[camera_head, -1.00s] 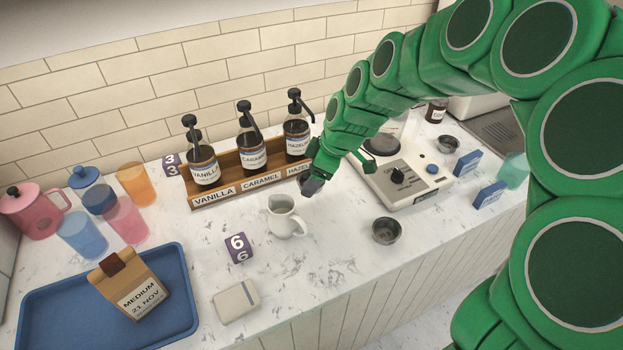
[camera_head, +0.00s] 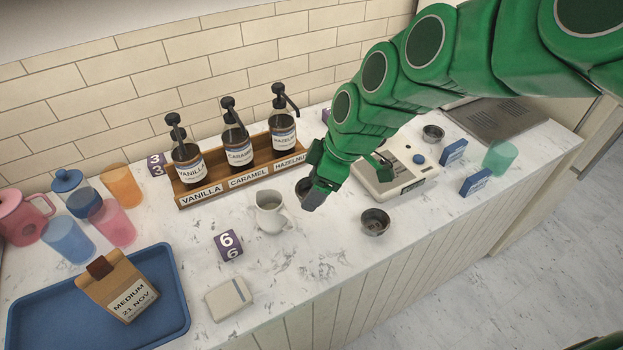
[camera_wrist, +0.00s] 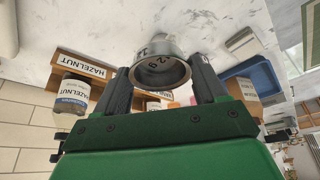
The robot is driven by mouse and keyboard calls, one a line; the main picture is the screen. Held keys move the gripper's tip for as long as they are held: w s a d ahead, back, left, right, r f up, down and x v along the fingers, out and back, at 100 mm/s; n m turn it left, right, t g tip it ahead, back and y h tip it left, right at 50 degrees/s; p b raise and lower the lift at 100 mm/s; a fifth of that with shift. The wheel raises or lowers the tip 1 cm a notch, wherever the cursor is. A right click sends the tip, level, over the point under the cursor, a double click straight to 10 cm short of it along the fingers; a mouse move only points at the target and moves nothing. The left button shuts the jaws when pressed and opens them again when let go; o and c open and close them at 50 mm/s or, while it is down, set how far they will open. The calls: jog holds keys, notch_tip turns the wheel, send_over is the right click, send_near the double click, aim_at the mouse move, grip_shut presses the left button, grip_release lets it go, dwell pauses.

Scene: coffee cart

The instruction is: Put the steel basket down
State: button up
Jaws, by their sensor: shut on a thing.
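The steel basket (camera_wrist: 160,72) is a small round metal cup with dark markings. In the wrist view it sits between the two dark fingers of my gripper (camera_wrist: 158,85), which is shut on it. In the head view my gripper (camera_head: 314,190) hides most of the basket (camera_head: 303,187), which is just right of the white pitcher (camera_head: 269,212). Whether its base touches the counter (camera_head: 300,250) I cannot tell. A second metal basket (camera_head: 375,222) stands on the counter, right of my gripper and nearer the front edge.
The wooden syrup rack (camera_head: 245,181) stands behind and left of my gripper. A white scale-like machine (camera_head: 400,187) is to the right, partly behind my arm. A purple 6 marker (camera_head: 229,246) and a blue tray (camera_head: 170,330) are to the left. Marble in front is bare.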

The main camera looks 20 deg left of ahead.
jog(key=shift+s+d, duration=0.15)
jog(key=shift+s, duration=0.05)
jog(key=shift+w+r, duration=0.1)
jog(key=w+a, duration=0.3)
jog(key=w, duration=0.7)
jog(key=w+a+r+m, duration=0.1)
jog(key=w+a, duration=0.3)
jog(key=w, duration=0.7)
jog(key=w+a, duration=0.3)
jog(key=w, duration=0.7)
jog(key=s+a+f+n, duration=0.2)
jog(key=a, duration=1.1)
jog(key=s+a+f+n+g, duration=0.2)
jog(key=s+a+f+n, duration=0.15)
jog(key=s+a, duration=0.85)
jog(key=shift+h, duration=0.4)
jog(key=shift+w+a+f, duration=0.2)
jog(key=shift+w+f, duration=0.1)
jog(key=shift+f, duration=1.1)
jog(key=shift+w+a+f, duration=0.25)
jog(key=shift+f, duration=1.15)
jog(key=shift+w+a+f, duration=0.2)
jog(key=shift+w+f, duration=0.1)
jog(key=shift+f, duration=1.1)
jog(key=shift+f, duration=0.1)
